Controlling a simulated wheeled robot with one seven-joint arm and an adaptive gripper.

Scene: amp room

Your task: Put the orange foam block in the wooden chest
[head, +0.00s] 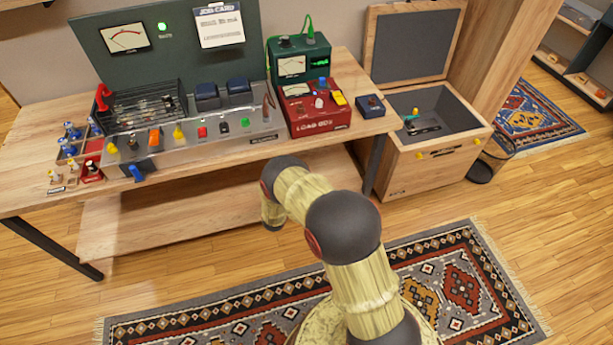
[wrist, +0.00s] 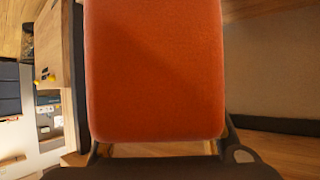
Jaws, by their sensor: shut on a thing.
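The orange foam block (wrist: 153,70) fills the middle of the wrist view, close to the camera. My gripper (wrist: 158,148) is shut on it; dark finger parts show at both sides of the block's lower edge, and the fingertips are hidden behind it. The head view shows my arm, but the gripper and block are hidden there. The wooden chest (head: 431,172) stands on the floor to the right of the bench in the head view. Its lid (head: 414,44) is raised, and a dark flat item with a teal and yellow piece lies inside its grey interior.
The wooden workbench (head: 215,166) at left carries a green meter panel (head: 175,60), a red load box (head: 318,110) and several small coloured parts. A wooden post (head: 505,40) rises beside the chest. A patterned rug (head: 470,270) covers the floor in front.

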